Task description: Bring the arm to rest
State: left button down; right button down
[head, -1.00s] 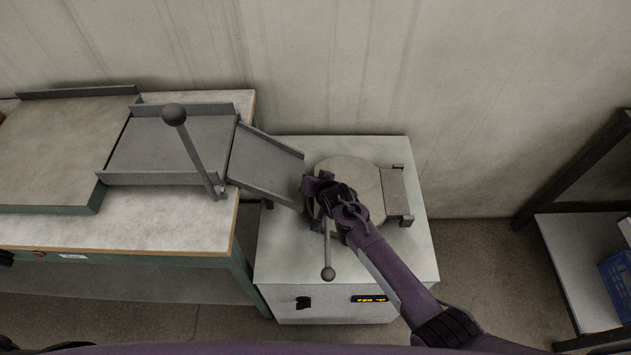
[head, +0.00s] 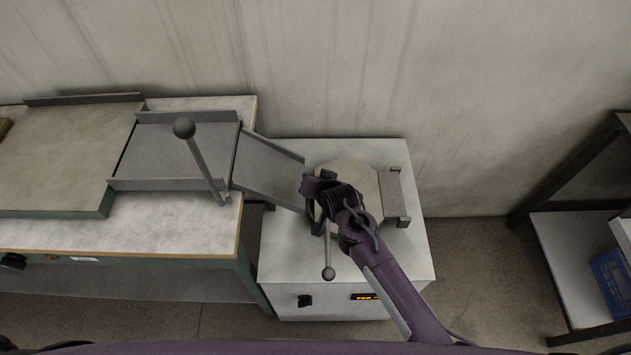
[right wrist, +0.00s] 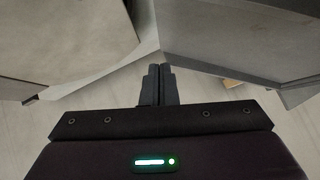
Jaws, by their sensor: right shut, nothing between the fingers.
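My right arm (head: 388,277) reaches in from the lower right over the white machine. Its gripper (head: 311,190) is at the left edge of the round pale plate on the machine's top, beside the lower end of the grey chute; the wrist partly hides it. In the right wrist view the two dark fingers (right wrist: 158,70) are pressed together with nothing between them. They point into the gap between the round plate (right wrist: 70,40) and the chute (right wrist: 235,40). My left gripper is not in view.
The white machine (head: 400,255) has a front lever with a ball end (head: 328,273). A workbench (head: 150,232) on the left carries a tray and a tall ball-topped lever (head: 184,128). A shelf with a blue crate (head: 613,275) stands right. Floor between machine and shelf is clear.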

jog(key=s+d+r+n+g+h, duration=0.25)
jog(key=s+d+r, duration=0.35)
jog(key=s+d, duration=0.55)
jog(key=s+d+r+n+g+h, duration=0.1)
jog(key=s+d+r+g, duration=0.2)
jog(key=s+d+r, duration=0.8)
jog(key=s+a+f+g, duration=0.1)
jog(key=s+f, duration=0.1)
jog(key=f, duration=1.4)
jog(key=s+a+f, duration=0.1)
jog(key=f, duration=1.6)
jog(key=s+d+f+g, duration=0.1)
jog(key=s+d+f, duration=0.1)
jog(key=s+f, duration=0.8)
jog(key=s+d+f, duration=0.1)
jog(key=s+f, duration=0.9)
jog(key=s, duration=0.1)
jog(key=shift+d+g, duration=0.35)
jog(key=shift+f+n, duration=0.1)
jog(key=shift+n, duration=0.15)
